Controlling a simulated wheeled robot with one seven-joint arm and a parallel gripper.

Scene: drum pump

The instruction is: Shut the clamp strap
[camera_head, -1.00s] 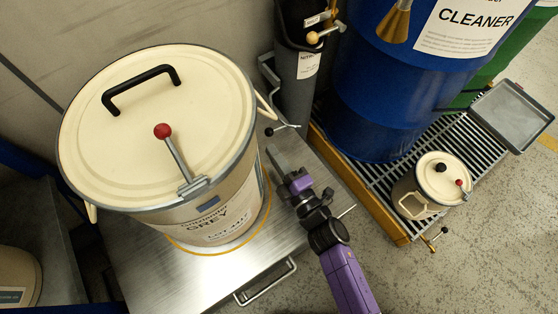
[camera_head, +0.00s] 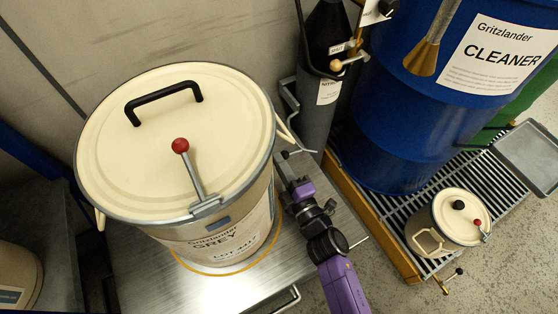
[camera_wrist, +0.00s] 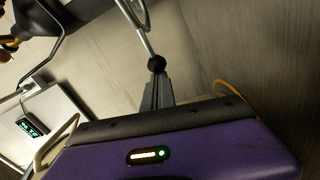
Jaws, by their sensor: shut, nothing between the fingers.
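A grey cylinder (camera_head: 319,110) stands at the wall with a metal bracket (camera_head: 290,96) at its left side. A thin metal rod (camera_head: 306,151) sticks out low beside it; its black ball end (camera_wrist: 156,64) shows in the wrist view. My gripper (camera_head: 284,162) is shut and empty, between the large pail and the cylinder. Its fingers (camera_wrist: 157,88) are close below the black ball in the wrist view; I cannot tell whether they touch. The large cream pail (camera_head: 215,240) has a grey rim ring and a red-knobbed lever (camera_head: 194,175) over its lid. Which part is the clamp strap is unclear.
The pail stands on a metal table (camera_head: 150,280), close left of my gripper. A blue drum (camera_head: 400,120) and a small cream pail (camera_head: 445,220) stand on a grated pallet (camera_head: 385,210) to the right. A brass-coloured funnel (camera_head: 422,58) hangs by the drum.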

